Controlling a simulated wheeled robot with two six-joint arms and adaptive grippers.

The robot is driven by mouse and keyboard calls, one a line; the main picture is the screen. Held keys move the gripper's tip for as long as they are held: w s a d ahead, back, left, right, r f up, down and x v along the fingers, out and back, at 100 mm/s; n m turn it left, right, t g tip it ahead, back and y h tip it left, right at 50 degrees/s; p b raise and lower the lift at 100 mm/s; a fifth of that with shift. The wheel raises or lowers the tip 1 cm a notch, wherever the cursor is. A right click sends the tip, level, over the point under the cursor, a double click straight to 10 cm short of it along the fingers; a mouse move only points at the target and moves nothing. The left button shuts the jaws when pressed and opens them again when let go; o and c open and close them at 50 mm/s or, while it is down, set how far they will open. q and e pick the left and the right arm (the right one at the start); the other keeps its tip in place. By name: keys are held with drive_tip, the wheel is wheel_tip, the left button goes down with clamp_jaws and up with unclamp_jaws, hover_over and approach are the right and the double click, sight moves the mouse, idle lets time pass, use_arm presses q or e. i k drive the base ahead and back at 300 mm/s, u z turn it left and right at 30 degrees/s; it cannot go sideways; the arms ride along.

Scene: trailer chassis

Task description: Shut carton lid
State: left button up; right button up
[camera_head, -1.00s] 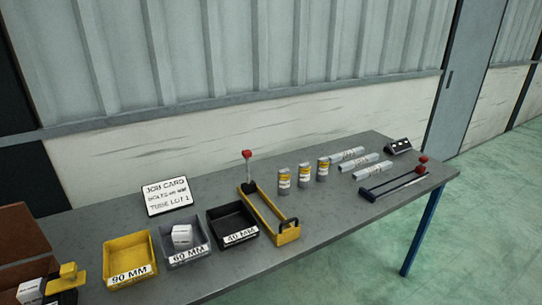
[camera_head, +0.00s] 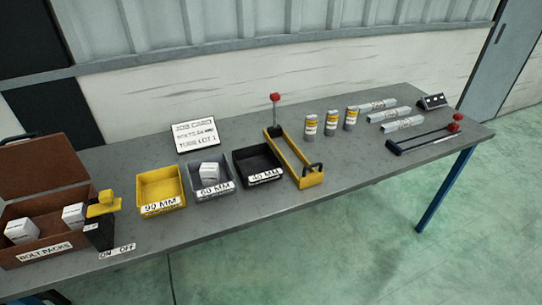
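A brown carton (camera_head: 72,242) labelled "BOLT PACKS" stands at the left end of the bench in the head view. Its lid (camera_head: 45,168) is open, raised and leaning back behind the box. Two white bolt packs show inside, one at the left (camera_head: 22,231) and one at the right (camera_head: 74,215). The carton's left edge is cut off by the frame.
A black post with a yellow top (camera_head: 103,206) stands against the carton's right side, by an "ON OFF" label (camera_head: 117,251). Yellow (camera_head: 162,208), grey and black trays follow rightwards. A job card (camera_head: 195,136) stands behind them. The bench (camera_head: 240,215) is bare along its front edge.

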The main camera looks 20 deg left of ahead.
sight(38, 164)
drive_tip(key=u, duration=2.5)
drive_tip(key=i, duration=1.15)
drive_tip(key=u, duration=0.6)
